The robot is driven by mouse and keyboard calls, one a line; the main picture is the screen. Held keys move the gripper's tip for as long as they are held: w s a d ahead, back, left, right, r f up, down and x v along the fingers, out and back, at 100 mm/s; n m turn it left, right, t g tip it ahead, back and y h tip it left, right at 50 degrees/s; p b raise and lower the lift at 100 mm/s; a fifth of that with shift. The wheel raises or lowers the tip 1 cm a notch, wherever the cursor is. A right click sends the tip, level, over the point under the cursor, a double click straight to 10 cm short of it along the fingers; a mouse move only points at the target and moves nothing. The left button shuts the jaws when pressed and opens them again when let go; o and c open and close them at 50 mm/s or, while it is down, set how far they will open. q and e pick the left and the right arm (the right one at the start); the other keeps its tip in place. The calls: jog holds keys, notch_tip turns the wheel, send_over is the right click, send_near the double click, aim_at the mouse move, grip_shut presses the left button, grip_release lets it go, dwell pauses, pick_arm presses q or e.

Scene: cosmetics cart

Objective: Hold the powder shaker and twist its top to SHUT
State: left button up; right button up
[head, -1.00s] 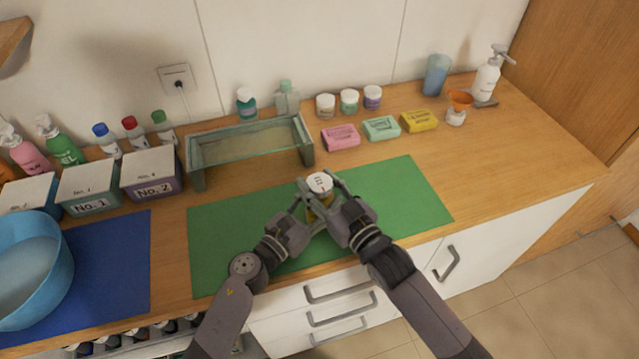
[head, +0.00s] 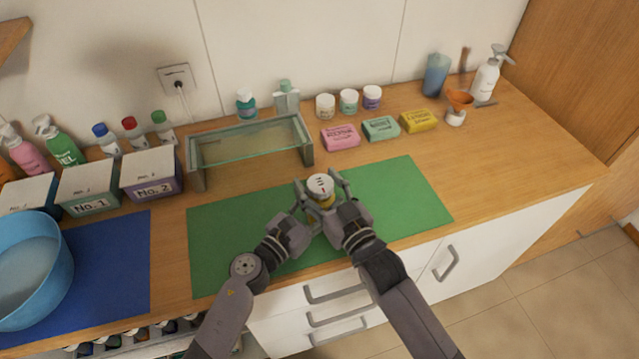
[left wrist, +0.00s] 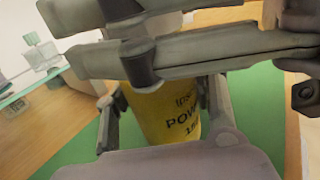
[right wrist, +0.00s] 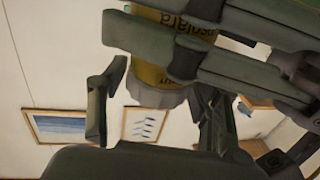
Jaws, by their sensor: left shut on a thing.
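The powder shaker is upright above the green mat (head: 400,190), with a yellow body (head: 326,203) and a pale round top (head: 320,185) with dark marks. My left gripper (head: 318,212) is shut on the yellow body, whose lettering shows in the left wrist view (left wrist: 170,115). My right gripper (head: 321,189) is higher, with its fingers on either side of the top. In the right wrist view the grey ridged top (right wrist: 158,97) lies between my open fingers, with a small gap at the left one. Gripper links hide part of the body.
A glass-sided tray (head: 250,150) stands behind the mat. Pink (head: 340,137), green (head: 380,129) and yellow (head: 419,121) boxes lie behind it to the right. A blue bowl (head: 35,270) is at the left.

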pick_arm(q)
jog(key=shift+a, duration=0.1)
pick_arm(e)
jog(key=shift+o, duration=0.5)
jog(key=shift+f, duration=0.1)
jog(key=shift+s+d, duration=0.1)
jog(key=shift+s, duration=0.05)
jog(key=v, duration=1.1)
jog(key=shift+s+d, duration=0.2)
jog(key=shift+s, duration=0.15)
pick_arm(q)
jog(key=o, duration=1.3)
jog(key=shift+c, duration=0.2)
